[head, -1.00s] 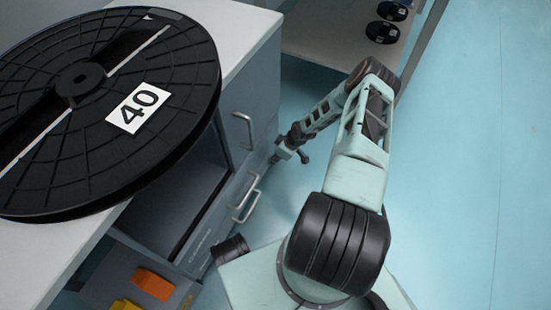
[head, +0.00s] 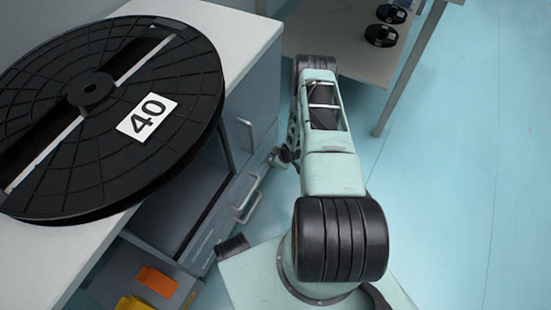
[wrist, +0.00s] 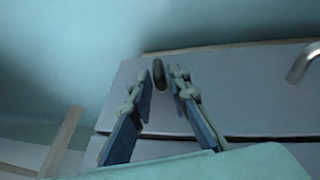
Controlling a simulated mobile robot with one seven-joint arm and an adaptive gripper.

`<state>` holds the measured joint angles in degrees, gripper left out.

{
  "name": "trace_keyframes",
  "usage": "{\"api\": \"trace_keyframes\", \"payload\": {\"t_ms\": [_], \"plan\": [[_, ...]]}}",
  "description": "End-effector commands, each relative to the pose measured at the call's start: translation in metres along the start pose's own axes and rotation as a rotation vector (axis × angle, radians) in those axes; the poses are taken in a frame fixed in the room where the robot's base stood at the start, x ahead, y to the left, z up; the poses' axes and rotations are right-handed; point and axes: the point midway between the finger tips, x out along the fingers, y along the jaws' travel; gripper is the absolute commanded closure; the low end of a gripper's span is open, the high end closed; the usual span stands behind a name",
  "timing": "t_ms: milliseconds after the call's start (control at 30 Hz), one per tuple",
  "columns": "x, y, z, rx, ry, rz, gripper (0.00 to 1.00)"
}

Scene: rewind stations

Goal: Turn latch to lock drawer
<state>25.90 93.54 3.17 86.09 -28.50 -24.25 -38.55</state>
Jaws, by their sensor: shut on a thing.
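In the wrist view, the latch (wrist: 158,71) is a small dark, upright, rounded piece on the grey drawer front (wrist: 228,85). My gripper (wrist: 164,80) has its two blue-grey fingers on either side of the latch and is shut on it. In the head view, my gripper (head: 283,157) is small and partly hidden behind my forearm, at the right side of the grey drawer cabinet (head: 264,100). The latch cannot be made out there.
A metal drawer handle (wrist: 303,62) is at the right in the wrist view. In the head view, a large black reel (head: 70,150) marked 40 lies on the white counter (head: 240,45). Open floor (head: 450,170) lies right.

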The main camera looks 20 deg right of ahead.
Motion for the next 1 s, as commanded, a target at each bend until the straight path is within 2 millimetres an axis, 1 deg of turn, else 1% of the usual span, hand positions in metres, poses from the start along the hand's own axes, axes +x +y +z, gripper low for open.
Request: {"api": "trace_keyframes", "payload": {"t_ms": [33, 400, 767, 800, 900, 1000], "plan": [[0.0007, -0.0114, 0.0004, -0.015, -0.005, 0.000, 1.00], [0.0009, -0.0114, 0.0015, -0.065, -0.003, 0.120, 1.00], [0.0003, -0.0093, 0.0018, -0.067, -0.003, 0.132, 1.00], [0.0002, -0.0092, 0.0018, -0.067, -0.003, 0.132, 0.81], [0.0001, -0.0083, 0.0016, -0.066, -0.002, 0.133, 0.72], [-0.0002, -0.0066, 0.0011, -0.066, -0.001, 0.136, 0.72]]}}
